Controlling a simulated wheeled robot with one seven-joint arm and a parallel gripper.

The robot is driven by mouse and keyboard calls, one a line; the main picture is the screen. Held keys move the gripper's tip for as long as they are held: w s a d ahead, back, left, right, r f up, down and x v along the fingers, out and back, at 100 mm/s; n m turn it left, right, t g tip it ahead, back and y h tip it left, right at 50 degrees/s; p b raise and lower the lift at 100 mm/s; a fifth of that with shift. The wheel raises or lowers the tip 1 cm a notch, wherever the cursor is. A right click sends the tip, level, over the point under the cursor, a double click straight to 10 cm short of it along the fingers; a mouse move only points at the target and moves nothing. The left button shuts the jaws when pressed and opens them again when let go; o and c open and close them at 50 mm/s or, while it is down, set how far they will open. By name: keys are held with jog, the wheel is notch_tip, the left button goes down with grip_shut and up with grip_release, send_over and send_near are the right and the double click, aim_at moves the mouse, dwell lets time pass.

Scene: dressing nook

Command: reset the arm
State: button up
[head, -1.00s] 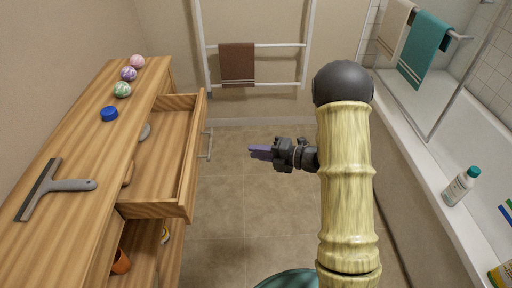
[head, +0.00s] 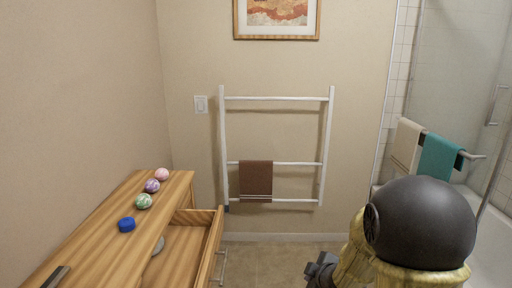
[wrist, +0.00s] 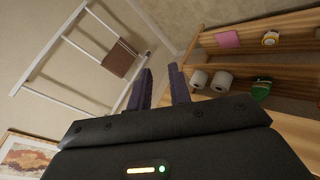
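My arm shows at the lower right of the head view, with its dark round joint and yellow bamboo-like links. My gripper (wrist: 159,86) is raised in the wrist view, its two purple fingers apart with nothing between them, so it is open and empty. In the head view only the dark gripper body shows at the bottom edge, and its fingertips are hidden or cut off.
An open drawer (head: 214,245) juts from the wooden dresser (head: 95,240) at left. A white towel rack (head: 275,164) stands behind; the bathtub is at right. Toilet rolls (wrist: 221,81) sit on a shelf.

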jog(key=s+r+m+g+h, duration=0.2)
jog(key=s+m+g, duration=0.4)
jog(key=s+m, duration=1)
notch_tip(320, 180, up, 17)
jog(key=s+n+p, duration=0.2)
jog(key=n+p, duration=0.1)
jog(key=p, duration=1.5)
jog(key=shift+s+a+r+p, duration=0.15)
jog(key=shift+s+r+p, duration=0.05)
jog(key=shift+p, duration=0.2)
